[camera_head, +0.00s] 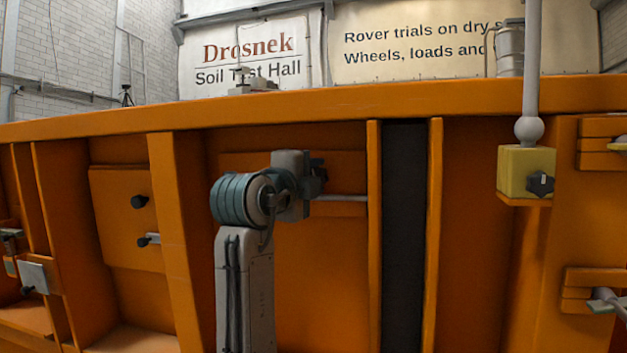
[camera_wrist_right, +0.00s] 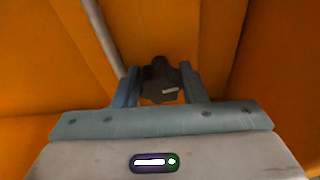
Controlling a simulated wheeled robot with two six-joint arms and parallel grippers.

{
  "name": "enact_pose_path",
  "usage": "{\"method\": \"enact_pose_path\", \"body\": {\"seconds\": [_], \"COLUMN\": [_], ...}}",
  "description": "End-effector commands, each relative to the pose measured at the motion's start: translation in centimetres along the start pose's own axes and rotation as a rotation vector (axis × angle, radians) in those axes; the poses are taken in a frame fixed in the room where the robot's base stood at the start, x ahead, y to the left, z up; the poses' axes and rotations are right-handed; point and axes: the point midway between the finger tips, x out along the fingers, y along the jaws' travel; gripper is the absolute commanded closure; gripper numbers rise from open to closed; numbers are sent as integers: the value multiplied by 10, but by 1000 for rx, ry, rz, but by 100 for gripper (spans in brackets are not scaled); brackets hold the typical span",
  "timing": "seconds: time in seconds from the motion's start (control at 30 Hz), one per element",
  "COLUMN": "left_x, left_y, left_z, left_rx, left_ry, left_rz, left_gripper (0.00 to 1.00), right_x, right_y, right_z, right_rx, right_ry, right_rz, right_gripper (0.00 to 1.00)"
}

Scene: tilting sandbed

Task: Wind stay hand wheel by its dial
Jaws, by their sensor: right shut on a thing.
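A dark lobed hand wheel (camera_wrist_right: 160,72) sits between the two fingers of my right gripper (camera_wrist_right: 158,90) in the right wrist view. A small pale mark shows on its face. The fingers are shut on it, one at each side. In the head view my right gripper (camera_head: 306,172) is at the orange wall, and the dark wheel (camera_head: 319,176) is mostly hidden behind it. A grey rod (camera_head: 340,198) runs from there to the right, to an upright rib. The rod also shows in the right wrist view (camera_wrist_right: 104,36). I cannot make out a dial. My left gripper is not in view.
The orange sandbed wall (camera_head: 300,103) with upright ribs fills the front. A yellow block (camera_head: 515,171) with a black knob (camera_head: 540,183) and pale post (camera_head: 532,70) stands at right. A panel (camera_head: 120,200) with two dark knobs is at left. Brackets jut out at both edges.

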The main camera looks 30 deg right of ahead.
Motion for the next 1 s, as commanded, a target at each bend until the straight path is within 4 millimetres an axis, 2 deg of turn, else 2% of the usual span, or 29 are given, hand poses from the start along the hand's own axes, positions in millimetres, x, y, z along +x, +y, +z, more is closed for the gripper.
{"method": "enact_pose_path", "body": {"seconds": [0.5,0.53,0.6,1.0], "left_x": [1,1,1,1], "left_y": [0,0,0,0], "left_z": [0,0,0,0], "left_rx": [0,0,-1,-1], "left_ry": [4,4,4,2], "left_rz": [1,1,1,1], "left_gripper": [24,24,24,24], "right_x": [0,0,0,0], "right_y": [0,0,0,3], "right_z": [0,0,0,0], "right_rx": [17,17,17,15], "right_ry": [-1,-1,-1,0], "right_rz": [5,5,5,10], "right_gripper": [84,55,42,40]}}
